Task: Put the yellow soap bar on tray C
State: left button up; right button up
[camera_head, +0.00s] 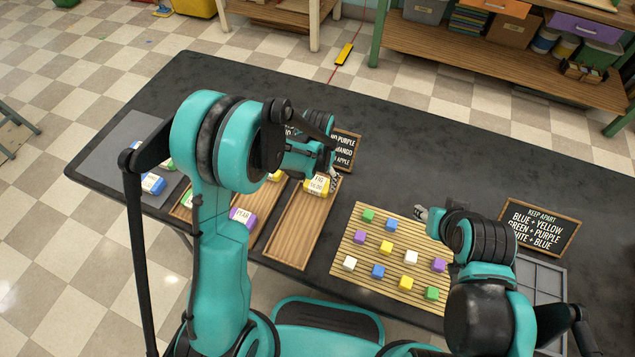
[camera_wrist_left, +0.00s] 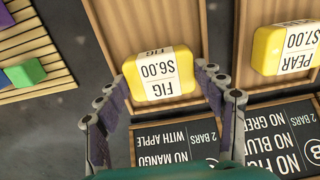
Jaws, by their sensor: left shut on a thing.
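My left gripper (camera_head: 325,183) is shut on a yellow soap bar (camera_head: 317,186), labelled FIG $6.00 in the left wrist view (camera_wrist_left: 165,75). The bar is at the far end of the rightmost wooden tray (camera_head: 296,235); I cannot tell whether it touches the tray floor. A sign (camera_wrist_left: 175,140) beyond that tray reads 2 bars, no mango, with apple; its letter is hidden. Another yellow bar (camera_wrist_left: 280,50), labelled PEAR $7.00, lies in the neighbouring tray by the B sign (camera_wrist_left: 290,130). My right gripper (camera_head: 423,213) hovers by the slatted board, its jaw state unclear.
A slatted board (camera_head: 345,268) holds several coloured cubes. A purple PEAR bar (camera_head: 243,216) lies left of the rightmost tray. A blue bar (camera_head: 152,183) lies on a grey mat (camera_head: 118,147). A KEEP APART sign (camera_head: 538,226) stands at right. The far right tabletop is clear.

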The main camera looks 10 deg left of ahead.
pick_arm(q)
jog(key=shift+r, duration=0.1)
jog(key=shift+s, duration=0.1)
jog(key=shift+f, duration=0.25)
jog(key=o, duration=1.2)
jog(key=shift+r, duration=0.1)
